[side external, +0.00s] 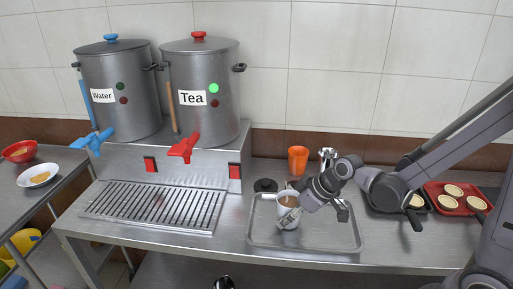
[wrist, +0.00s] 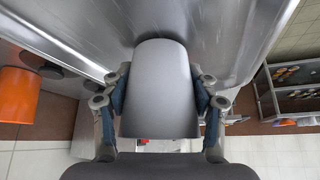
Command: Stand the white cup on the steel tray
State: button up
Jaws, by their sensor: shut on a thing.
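My gripper (side external: 287,208) reaches in from the right and is shut around the cup. In the wrist view the cup (wrist: 160,90) fills the space between the two fingers of my gripper (wrist: 160,105). I cannot tell whether the cup's base touches the tray. The rest of the tray is bare.
An orange cup (side external: 298,160) and a metal container (side external: 327,157) stand behind the tray. A dark round object (side external: 265,186) lies by its back left corner. The Tea pot (side external: 200,95) and Water pot (side external: 118,90) stand left, above a drip grate (side external: 155,205). A red tray (side external: 457,200) lies right.

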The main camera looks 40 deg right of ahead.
jog(key=shift+f, duration=0.1)
jog(key=o, duration=1.5)
jog(key=shift+s+d+r+m+t+h, duration=0.15)
jog(key=shift+s+d+r+m+h, duration=0.45)
jog(key=shift+s+r, duration=1.25)
jog(key=shift+s+d+r+m+t+h, duration=0.2)
jog(key=shift+s+d+r+m, duration=0.65)
jog(key=shift+s+r, duration=0.95)
jog(key=shift+s+d+r+m+t+h, duration=0.15)
jog(key=shift+s+d+r+m+h, duration=0.45)
jog(key=shift+s+r, duration=1.25)
jog(key=shift+s+d+f, duration=0.1)
jog(key=shift+d+f, duration=0.05)
